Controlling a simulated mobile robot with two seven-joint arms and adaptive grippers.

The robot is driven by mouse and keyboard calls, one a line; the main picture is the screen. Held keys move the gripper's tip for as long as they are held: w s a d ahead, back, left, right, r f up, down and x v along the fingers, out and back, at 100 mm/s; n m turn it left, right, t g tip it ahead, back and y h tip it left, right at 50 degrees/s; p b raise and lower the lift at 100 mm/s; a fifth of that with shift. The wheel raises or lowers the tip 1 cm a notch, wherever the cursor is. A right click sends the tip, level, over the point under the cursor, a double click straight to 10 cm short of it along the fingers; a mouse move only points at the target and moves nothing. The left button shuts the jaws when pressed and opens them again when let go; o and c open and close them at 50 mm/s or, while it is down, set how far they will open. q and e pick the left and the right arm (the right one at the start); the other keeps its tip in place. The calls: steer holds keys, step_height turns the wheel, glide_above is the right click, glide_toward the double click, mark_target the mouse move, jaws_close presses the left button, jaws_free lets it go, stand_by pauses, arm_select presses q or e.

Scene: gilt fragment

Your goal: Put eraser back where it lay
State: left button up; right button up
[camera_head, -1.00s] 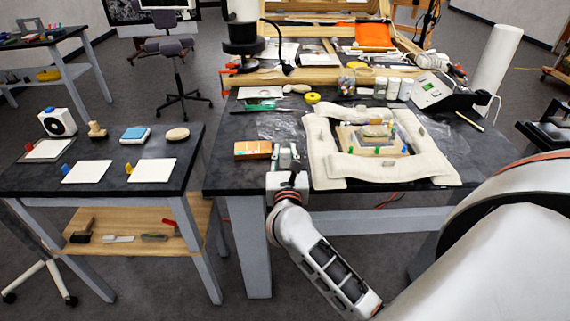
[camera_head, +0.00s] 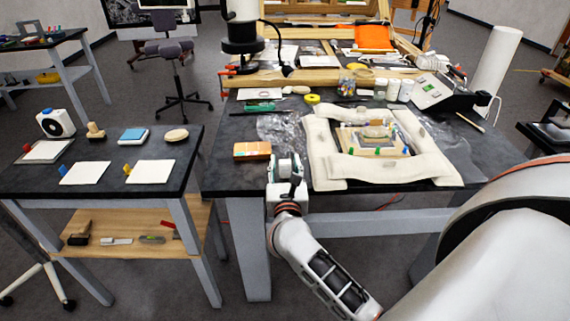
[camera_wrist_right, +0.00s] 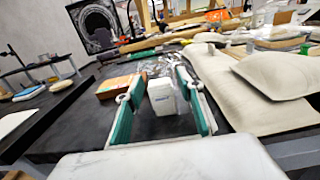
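A small white block with faint blue print, apparently the eraser (camera_wrist_right: 162,97), stands between the fingers of my right gripper (camera_wrist_right: 160,95) in the right wrist view. A gap shows between it and the left green-padded finger; its right side is close to the other finger, and I cannot tell whether they touch. The gripper is open around it. In the head view my right gripper (camera_head: 287,168) is at the front edge of the dark main table (camera_head: 225,178), and I cannot clearly separate the eraser from it. My left gripper is not in view.
An orange-brown box (camera_head: 252,150) lies just left of the gripper. Cream padded cushions (camera_head: 325,165) frame a piece on the right. The left side table (camera_head: 100,190) bears white cards (camera_head: 150,171) and a blue-topped block (camera_head: 134,135). Clear plastic film (camera_head: 280,128) lies behind.

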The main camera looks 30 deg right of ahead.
steer(key=shift+r, duration=0.2)
steer(key=s+a+n+t+y+b, duration=0.1)
steer(key=s+a+n+t+y, duration=0.4)
steer(key=s+a+n, duration=0.85)
steer(key=a+f+n+g+y, duration=0.2)
steer(key=a+f+n+y, duration=0.4)
steer(key=n, duration=1)
steer(key=s+d+f+n+g, duration=0.1)
steer(key=s+f+n+g, duration=0.3)
steer(key=f, duration=0.7)
steer(key=s+d+f+n+g, duration=0.1)
steer(key=s+f+n+g, duration=0.2)
steer(key=s+f+n, duration=0.4)
step_height(320, 180, down, 4)
steer(key=n, duration=0.6)
steer(key=shift+s+d+g+y, duration=0.25)
steer(key=shift+s+g+y, duration=0.1)
steer(key=shift+g+y, duration=0.05)
